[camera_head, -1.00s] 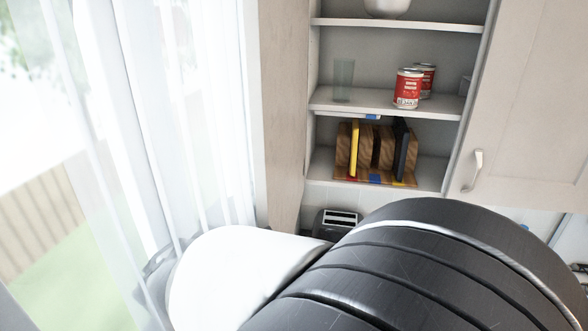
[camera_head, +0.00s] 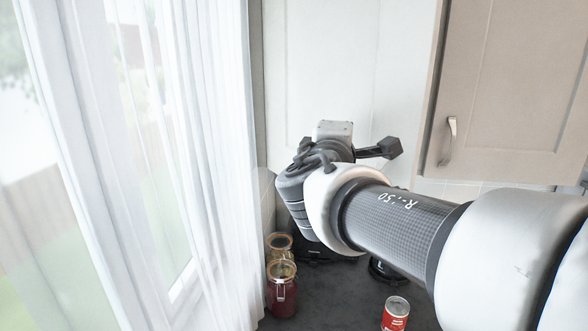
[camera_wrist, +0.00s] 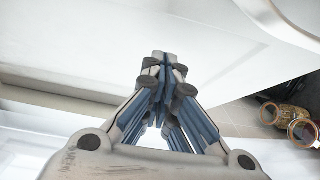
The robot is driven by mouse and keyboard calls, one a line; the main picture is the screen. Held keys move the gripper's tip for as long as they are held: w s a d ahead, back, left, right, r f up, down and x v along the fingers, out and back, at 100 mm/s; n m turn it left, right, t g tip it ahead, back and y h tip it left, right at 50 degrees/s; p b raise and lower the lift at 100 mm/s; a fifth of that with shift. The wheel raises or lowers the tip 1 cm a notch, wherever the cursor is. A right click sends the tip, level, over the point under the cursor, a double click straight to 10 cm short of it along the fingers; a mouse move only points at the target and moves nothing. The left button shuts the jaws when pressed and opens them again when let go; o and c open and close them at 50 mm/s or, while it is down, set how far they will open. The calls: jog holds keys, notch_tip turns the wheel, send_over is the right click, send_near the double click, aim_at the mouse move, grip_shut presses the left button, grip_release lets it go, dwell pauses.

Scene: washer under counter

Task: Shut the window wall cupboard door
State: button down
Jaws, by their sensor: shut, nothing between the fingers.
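The window wall cupboard's pale door (camera_head: 325,65) stands between the curtain and the beige cupboard in the head view. Its panel face hides the shelves. I cannot tell whether it sits flush with the cupboard front. In the wrist view a broad white surface (camera_wrist: 70,40), apparently this door, fills the upper part beyond my fingers. My gripper (camera_head: 391,148) is in front of the door's lower part and points right in the head view. Its fingers (camera_wrist: 165,62) are together and empty in the wrist view. I cannot tell whether they touch the door.
The beige cupboard door (camera_head: 510,85) with its metal handle (camera_head: 448,140) is close at the right. Glass jars (camera_head: 282,288) and a red can (camera_head: 395,314) stand on the dark counter (camera_head: 340,300) below my arm. The sheer curtain (camera_head: 215,170) borders the left.

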aim_at(365, 131)
jog(key=w+d+b, duration=0.1)
jog(key=d, duration=0.1)
jog(key=w+d+b, duration=0.2)
jog(key=d, duration=0.1)
jog(key=shift+w+d+f, duration=0.2)
jog(key=shift+d+f, duration=0.15)
jog(key=shift+f, duration=0.05)
jog(key=w+d+n+y+p, duration=0.2)
jog(key=w+d, duration=0.4)
jog(key=w, duration=0.4)
jog(key=w+d+r+n+y+p, duration=0.1)
jog(key=w+d+y, duration=0.3)
jog(key=w, duration=0.5)
jog(key=shift+w+d+r+n+y+p, duration=0.15)
jog(key=shift+w+d+n+y+p, duration=0.25)
jog(key=shift+d+n+p, duration=0.5)
jog(key=shift+s+d+r, duration=0.1)
jog(key=shift+d+r, duration=0.05)
jog(key=shift+d, duration=0.05)
